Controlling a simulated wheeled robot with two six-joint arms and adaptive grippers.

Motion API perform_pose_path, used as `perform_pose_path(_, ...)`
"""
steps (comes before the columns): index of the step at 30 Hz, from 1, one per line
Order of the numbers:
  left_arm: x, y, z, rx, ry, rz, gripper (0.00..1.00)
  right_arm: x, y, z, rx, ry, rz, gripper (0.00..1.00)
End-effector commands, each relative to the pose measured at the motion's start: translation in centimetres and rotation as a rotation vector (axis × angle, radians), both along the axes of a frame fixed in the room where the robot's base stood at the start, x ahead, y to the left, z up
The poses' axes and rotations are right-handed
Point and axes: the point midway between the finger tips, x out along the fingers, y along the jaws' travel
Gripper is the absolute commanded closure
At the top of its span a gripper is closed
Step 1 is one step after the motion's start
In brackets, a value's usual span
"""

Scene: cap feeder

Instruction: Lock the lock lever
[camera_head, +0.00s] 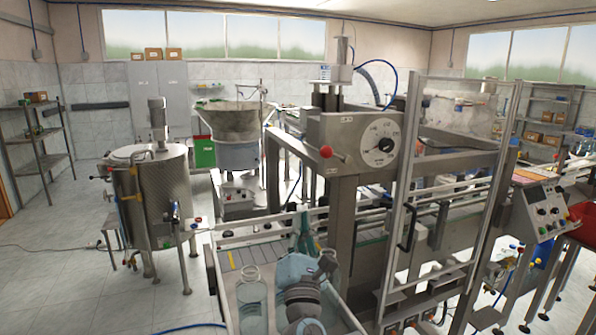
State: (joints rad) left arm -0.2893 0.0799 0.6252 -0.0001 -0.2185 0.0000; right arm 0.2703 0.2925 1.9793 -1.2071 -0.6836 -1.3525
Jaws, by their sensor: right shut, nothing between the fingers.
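The lock lever (327,152) is a short rod with a red ball knob. It sticks out to the left from the grey machine head (350,130), beside the round dial (380,143). The knob points left and slightly up. My right gripper (303,223) is low in the middle, in front of the machine column, with my arm coming up from the bottom edge. It is shut and empty, below the knob and apart from it. Its fingertips are small and hard to make out. My left gripper is out of view.
Clear glass bottles (251,298) stand beside my right arm on the conveyor. A guard frame (402,200) with clear panels rises to the right of the machine head. A steel tank (155,205) and a feeder bowl (230,122) stand left and behind. The left floor is open.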

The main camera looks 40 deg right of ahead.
Motion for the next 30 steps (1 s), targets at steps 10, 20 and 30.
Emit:
perform_pose_path(10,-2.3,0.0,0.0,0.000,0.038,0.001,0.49,0.3,-1.2,0.0,-0.002,0.007,-0.017,1.00)
perform_pose_path(20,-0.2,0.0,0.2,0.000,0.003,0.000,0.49,4.8,-4.3,2.7,-0.003,0.006,-0.013,1.00)
perform_pose_path(30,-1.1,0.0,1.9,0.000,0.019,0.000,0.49,7.4,-7.7,7.0,-0.003,0.008,-0.012,1.00)
